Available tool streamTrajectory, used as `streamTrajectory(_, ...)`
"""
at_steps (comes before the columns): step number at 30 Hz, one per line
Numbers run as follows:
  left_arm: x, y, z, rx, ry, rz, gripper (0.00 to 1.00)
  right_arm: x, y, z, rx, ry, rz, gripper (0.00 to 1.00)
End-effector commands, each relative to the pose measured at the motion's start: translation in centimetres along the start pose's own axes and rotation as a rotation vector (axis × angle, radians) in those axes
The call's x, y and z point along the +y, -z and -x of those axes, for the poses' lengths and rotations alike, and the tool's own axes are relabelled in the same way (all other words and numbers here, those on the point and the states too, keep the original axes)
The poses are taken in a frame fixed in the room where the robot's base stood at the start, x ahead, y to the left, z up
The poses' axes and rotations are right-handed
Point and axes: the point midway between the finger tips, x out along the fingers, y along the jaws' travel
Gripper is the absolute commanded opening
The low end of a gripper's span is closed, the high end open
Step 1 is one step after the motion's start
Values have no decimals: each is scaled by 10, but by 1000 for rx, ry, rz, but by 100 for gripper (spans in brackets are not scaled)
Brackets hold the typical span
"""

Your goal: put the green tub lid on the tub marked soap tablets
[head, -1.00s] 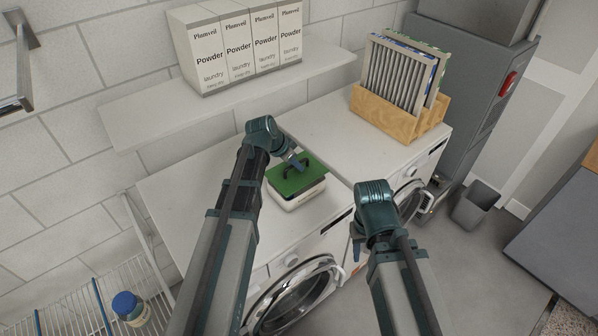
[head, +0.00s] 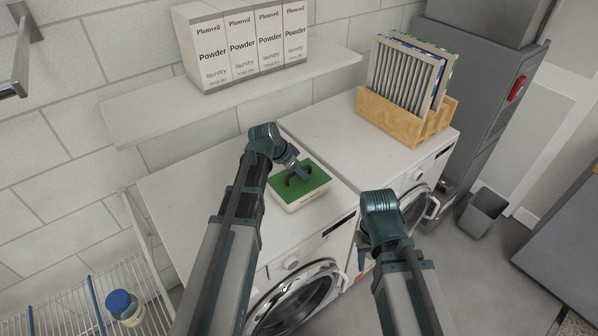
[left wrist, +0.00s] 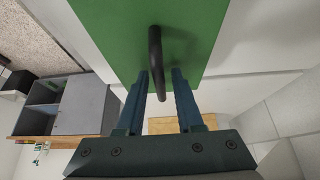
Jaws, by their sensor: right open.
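The green lid (head: 300,186) with a dark arched handle (head: 292,179) lies on a white tub (head: 303,201) on the left machine's top. It looks level and seated on the rim. Small print on the tub's front is too small to read. My left gripper (head: 300,170) is just above the lid at the handle. In the left wrist view, the fingers (left wrist: 162,75) are apart, with the handle (left wrist: 156,50) between or just beyond their tips and the green lid (left wrist: 120,30) past it. My right gripper (head: 362,260) is open, mostly hidden by its wrist, in front of the machines.
A wooden rack (head: 398,118) of filters stands on the right machine. A shelf (head: 150,112) with Powder boxes (head: 240,50) is above, behind the left machine. A wire rack (head: 90,295) with a blue-capped jar (head: 124,305) is at lower left. The left machine's top (head: 195,185) is clear beside the tub.

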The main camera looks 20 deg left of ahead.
Motion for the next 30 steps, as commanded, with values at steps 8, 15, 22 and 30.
streamTrajectory(8,0,0,0,0,0,0,44,0,0,0,0,0,0,44)
streamTrajectory(15,0,4,6,0,0,0,44,1,0,7,0,0,0,44)
streamTrajectory(22,1,8,30,0,1,1,44,3,-2,30,0,0,0,44)
streamTrajectory(30,1,9,76,0,1,1,44,7,-4,70,0,0,0,44)
